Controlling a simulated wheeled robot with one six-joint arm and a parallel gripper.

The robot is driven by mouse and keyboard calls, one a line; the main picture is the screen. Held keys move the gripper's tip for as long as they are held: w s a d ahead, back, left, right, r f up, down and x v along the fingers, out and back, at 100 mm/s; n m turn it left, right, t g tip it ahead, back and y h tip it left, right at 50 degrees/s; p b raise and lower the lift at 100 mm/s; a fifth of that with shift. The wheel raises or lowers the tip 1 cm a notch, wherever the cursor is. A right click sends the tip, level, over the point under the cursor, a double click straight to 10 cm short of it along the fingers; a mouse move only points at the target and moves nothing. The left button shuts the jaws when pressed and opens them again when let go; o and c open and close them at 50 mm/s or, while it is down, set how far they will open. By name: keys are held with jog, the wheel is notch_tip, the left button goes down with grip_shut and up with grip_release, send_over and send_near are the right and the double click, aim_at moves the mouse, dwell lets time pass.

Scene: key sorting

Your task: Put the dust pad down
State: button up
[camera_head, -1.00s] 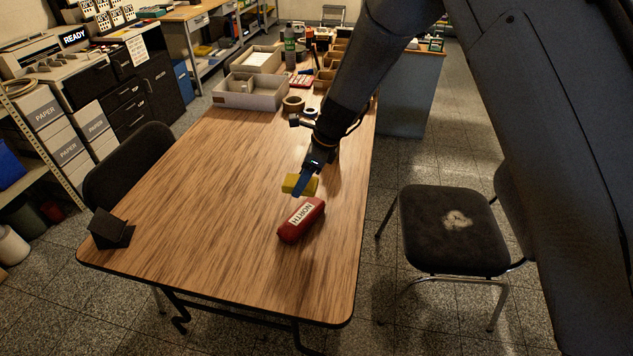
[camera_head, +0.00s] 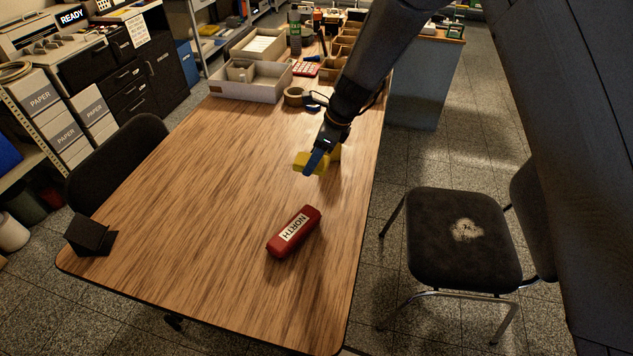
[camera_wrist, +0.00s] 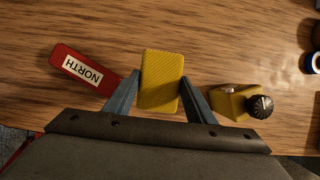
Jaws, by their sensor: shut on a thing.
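The dust pad is a yellow ribbed block (camera_wrist: 161,81), held between the two blue-grey fingers of my gripper (camera_wrist: 158,92) in the wrist view. In the head view the yellow pad (camera_head: 305,163) shows beside the blue fingertip of my gripper (camera_head: 314,163), over the wooden table (camera_head: 200,180). I cannot tell whether the pad touches the table. A red case labelled NORTH (camera_head: 294,232) lies on the table nearer the camera; in the wrist view it is left of my gripper (camera_wrist: 85,70).
A yellow box with a black knob (camera_wrist: 232,102) stands close right of my gripper in the wrist view. A grey tray (camera_head: 250,82) and tape rolls (camera_head: 295,96) lie at the far end. A black stand (camera_head: 90,235) sits front left. The table's left middle is clear.

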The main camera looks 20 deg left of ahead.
aim_at(328, 161)
jog(key=shift+w, duration=0.2)
jog(key=shift+w+f, duration=0.1)
jog(key=shift+f, duration=0.1)
jog(key=shift+f+p, duration=1.45)
jog(key=shift+f, duration=3.35)
jog(key=shift+f, duration=0.1)
jog(key=o, duration=1)
jog(key=b+v, duration=0.3)
jog(key=v, duration=0.9)
jog(key=shift+b, duration=0.3)
jog(key=shift+d, duration=0.1)
